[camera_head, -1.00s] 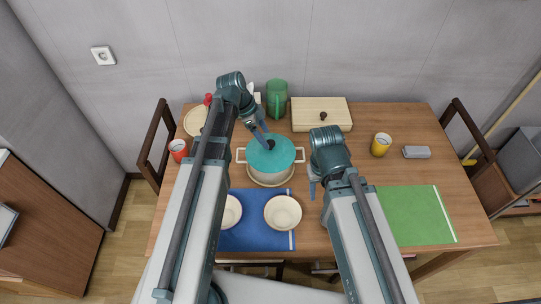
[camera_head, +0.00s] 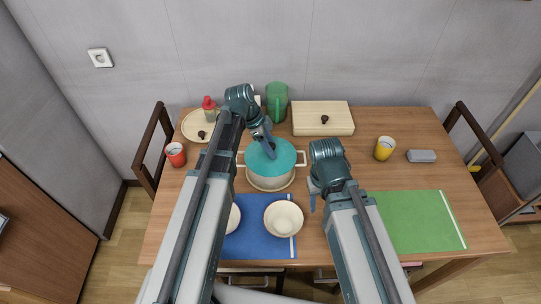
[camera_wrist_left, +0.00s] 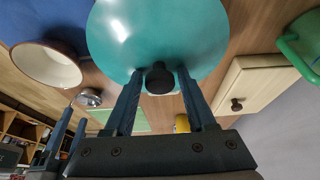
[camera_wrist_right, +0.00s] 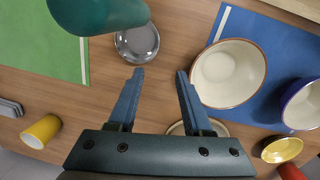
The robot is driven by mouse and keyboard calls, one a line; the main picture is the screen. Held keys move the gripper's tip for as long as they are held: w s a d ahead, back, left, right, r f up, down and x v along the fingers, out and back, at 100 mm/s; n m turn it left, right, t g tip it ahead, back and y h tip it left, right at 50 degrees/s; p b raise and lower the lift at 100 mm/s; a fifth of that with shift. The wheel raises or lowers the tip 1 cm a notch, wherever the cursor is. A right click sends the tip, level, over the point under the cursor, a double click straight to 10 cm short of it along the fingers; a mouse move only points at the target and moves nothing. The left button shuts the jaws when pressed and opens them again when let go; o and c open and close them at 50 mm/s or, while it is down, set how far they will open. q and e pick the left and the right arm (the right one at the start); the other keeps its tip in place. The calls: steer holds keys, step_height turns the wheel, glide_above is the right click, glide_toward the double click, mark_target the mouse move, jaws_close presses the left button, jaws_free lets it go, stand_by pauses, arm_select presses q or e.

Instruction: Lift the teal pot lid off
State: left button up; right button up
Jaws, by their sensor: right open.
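The teal pot lid (camera_head: 284,160) sits on a pale pot (camera_head: 283,181) with side handles, at the middle of the table. In the left wrist view the lid (camera_wrist_left: 155,30) fills the top, with its black knob (camera_wrist_left: 159,78) between my fingers. My left gripper (camera_head: 271,153) is over the lid. Its fingers (camera_wrist_left: 160,76) are open on either side of the knob, with small gaps. In the head view the gripper mostly hides the knob. My right gripper (camera_head: 313,198) is open and empty, right of the pot; its fingers show apart in the right wrist view (camera_wrist_right: 159,74).
A cream bowl (camera_head: 283,218) on the blue mat (camera_head: 258,246) is in front of the pot. A green jug (camera_head: 276,102) and a wooden box (camera_head: 322,118) stand behind it. A shiny round object (camera_wrist_right: 137,42) lies near my right gripper. The green mat (camera_head: 415,220) is clear.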

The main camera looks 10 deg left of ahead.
mark_target(274, 145)
arm_select(q)
jaws_close()
steer(key=shift+r+p, duration=0.7)
steer(key=shift+p, duration=0.05)
step_height(274, 145, up, 3)
steer(key=p, duration=0.2)
steer(key=shift+s+a+f+p, duration=0.1)
steer(key=shift+a+p, duration=0.05)
steer(key=shift+p, duration=0.2)
steer(key=s+a, duration=1)
steer(key=a, duration=0.1)
steer(key=shift+s+a+r+p, duration=0.3)
steer(key=shift+r+p, duration=0.1)
steer(key=shift+r+p, duration=1.05)
